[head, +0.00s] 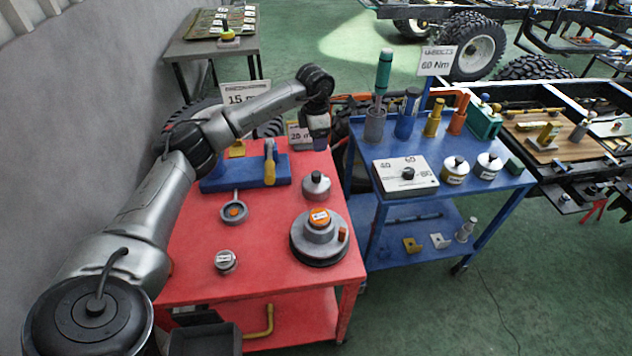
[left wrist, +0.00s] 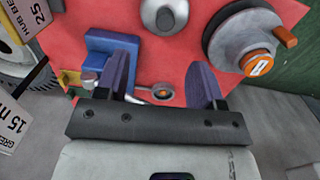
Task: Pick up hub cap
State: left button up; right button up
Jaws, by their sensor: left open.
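No part is plainly marked as the hub cap. A small round silver part with a label (head: 225,262) sits at the front left of the red cart. A silver part with a dark knob (head: 315,185) stands farther back; it also shows in the left wrist view (left wrist: 164,14). A large grey wheel hub (head: 318,250) with an orange-topped centre is at the right; it shows in the left wrist view (left wrist: 240,35). My left gripper (head: 319,143) is open above the cart's back edge. Its spread fingers in the left wrist view (left wrist: 162,82) hold nothing.
A blue block with a yellow-handled tool (head: 245,172) and a ring-ended part with an orange centre (head: 234,211) lie on the red cart (head: 270,275). A blue cart with tools (head: 440,205) stands to the right. Signs stand behind.

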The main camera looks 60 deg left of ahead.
aim_at(316, 173)
pick_arm(q)
jog(key=shift+g, duration=0.3)
jog(key=f, duration=0.2)
jog(key=f+b, duration=0.1)
jog(key=f, duration=0.2)
jog(key=f+b, duration=0.1)
jog(key=f, duration=0.2)
jog(key=shift+s+f, duration=0.25)
jog(key=shift+s, duration=0.15)
jog(key=shift+d+f+b, duration=0.15)
jog(key=shift+f+b, duration=0.2)
jog(key=shift+f, duration=0.75)
jog(key=shift+d+f+b, duration=0.15)
jog(key=shift+f+b, duration=0.15)
jog(key=shift+f, duration=1.3)
jog(key=shift+r, duration=0.1)
jog(key=c, duration=1.1)
